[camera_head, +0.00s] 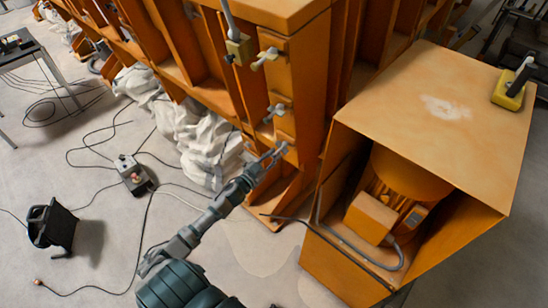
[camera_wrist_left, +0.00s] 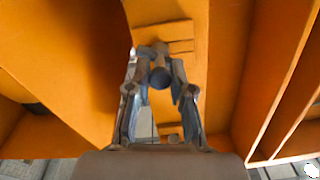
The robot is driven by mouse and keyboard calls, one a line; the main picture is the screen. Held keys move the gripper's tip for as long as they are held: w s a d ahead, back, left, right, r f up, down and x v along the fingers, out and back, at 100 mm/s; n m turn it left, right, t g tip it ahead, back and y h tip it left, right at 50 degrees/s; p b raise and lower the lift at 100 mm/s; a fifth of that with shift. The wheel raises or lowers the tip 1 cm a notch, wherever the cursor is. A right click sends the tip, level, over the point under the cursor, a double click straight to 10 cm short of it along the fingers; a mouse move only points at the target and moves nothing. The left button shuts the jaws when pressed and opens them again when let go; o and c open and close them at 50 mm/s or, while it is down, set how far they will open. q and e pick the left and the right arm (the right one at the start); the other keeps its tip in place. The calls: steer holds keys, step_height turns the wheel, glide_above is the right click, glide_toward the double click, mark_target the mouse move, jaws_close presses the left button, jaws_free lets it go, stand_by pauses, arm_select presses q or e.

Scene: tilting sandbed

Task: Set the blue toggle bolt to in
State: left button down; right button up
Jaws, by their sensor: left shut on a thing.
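The blue toggle bolt (camera_wrist_left: 160,77) is a short dark blue-grey knob in the left wrist view, on the face of the orange frame. My left gripper (camera_head: 274,153) reaches in to the lower part of the orange post in the head view. Its two fingers are on either side of the bolt in the left wrist view, and it is shut on it. In the head view the fingers mostly hide the bolt. Whether the bolt stands in or out cannot be told. My right gripper is not in view.
Another toggle bolt (camera_head: 274,112) sits above my gripper on the orange post (camera_head: 307,90), with a pale yellow handle (camera_head: 265,58) higher up. An orange motor housing (camera_head: 440,100) stands close on the right. Cables and a small grey box (camera_head: 132,172) lie on the floor at left.

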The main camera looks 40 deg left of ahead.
arm_select(q)
steer(key=shift+a+r, duration=0.1)
steer(key=shift+r, duration=0.05)
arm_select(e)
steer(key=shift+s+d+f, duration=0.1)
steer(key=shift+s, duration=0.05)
arm_select(q)
steer(key=c, duration=1.2)
jaws_free()
steer(key=shift+w, duration=0.1)
steer(key=shift+o, duration=0.9)
steer(key=shift+w, duration=0.1)
steer(key=shift+a+f, duration=0.1)
steer(key=shift+f, duration=0.15)
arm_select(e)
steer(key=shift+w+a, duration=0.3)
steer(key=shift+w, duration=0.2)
